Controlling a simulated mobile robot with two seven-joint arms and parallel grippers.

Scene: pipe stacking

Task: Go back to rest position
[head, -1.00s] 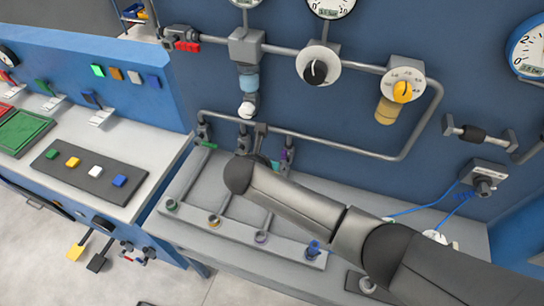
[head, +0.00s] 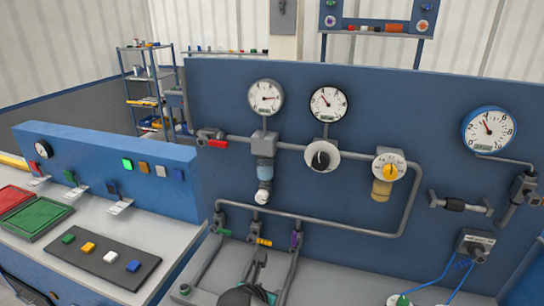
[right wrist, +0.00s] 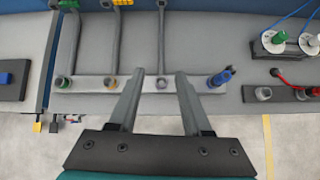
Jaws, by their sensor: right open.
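My right gripper (head: 259,262) shows at the bottom of the head view, low over the bench in front of the blue panel. In the right wrist view its two fingers (right wrist: 160,74) stand apart with nothing between them. Below and beyond them is the grey pipe manifold (right wrist: 98,83) on the bench, with coloured ring fittings and a blue valve (right wrist: 221,77) at its right end. In the head view the pipe frame (head: 297,262) has green, yellow and purple valve handles at its back. My left gripper is in neither current view.
The blue panel (head: 400,120) carries gauges (head: 266,97), a black knob (head: 321,156) and a yellow knob (head: 390,170). A control desk (head: 180,210) with coloured buttons stands at left. A shelf rack (head: 150,92) is behind. Open floor (right wrist: 200,145) lies in front of the bench.

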